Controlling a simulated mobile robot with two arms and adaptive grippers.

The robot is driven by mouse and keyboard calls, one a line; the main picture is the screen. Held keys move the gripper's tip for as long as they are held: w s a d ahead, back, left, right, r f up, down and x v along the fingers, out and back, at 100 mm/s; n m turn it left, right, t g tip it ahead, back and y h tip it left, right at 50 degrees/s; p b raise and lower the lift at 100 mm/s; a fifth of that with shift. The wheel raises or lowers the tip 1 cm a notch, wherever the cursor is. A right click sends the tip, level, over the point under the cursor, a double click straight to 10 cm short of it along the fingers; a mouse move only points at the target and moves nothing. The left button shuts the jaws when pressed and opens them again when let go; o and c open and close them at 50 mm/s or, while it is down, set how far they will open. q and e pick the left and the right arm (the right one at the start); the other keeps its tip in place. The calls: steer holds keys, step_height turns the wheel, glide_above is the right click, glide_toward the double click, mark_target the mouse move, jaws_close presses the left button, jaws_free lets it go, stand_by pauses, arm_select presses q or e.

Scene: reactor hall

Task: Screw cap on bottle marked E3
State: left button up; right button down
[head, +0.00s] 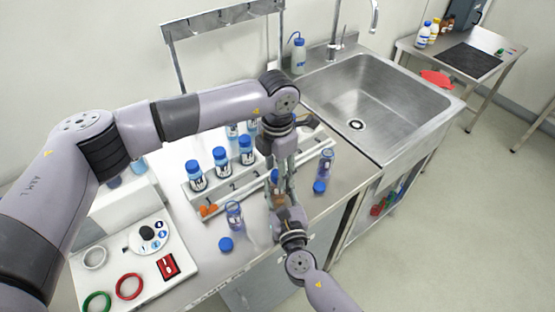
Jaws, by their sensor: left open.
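My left gripper (281,182) points straight down over the bench, its fingers open. A blue cap (275,175) shows at its fingers; I cannot tell whether they touch it. Just below, my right gripper (283,203) comes up from the front, at a brownish bottle that is mostly hidden; I cannot tell whether its fingers are closed on it. An open-topped bottle (234,214) stands to the left, with a loose blue cap (226,244) in front of it. Another bottle (326,164) stands to the right, with a loose blue cap (320,187) near it. No E3 marking is readable.
A panel (130,272) with rings, a knob and a red switch lies left. A steel sink (385,95) is at right, with a wash bottle (298,56) beside it.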

arm_select(q)
steer(key=shift+f, duration=0.1)
jaws_close()
stand_by(0.6)
steer(key=shift+o, duration=0.6)
jaws_free()
step_height(320, 180, up, 12)
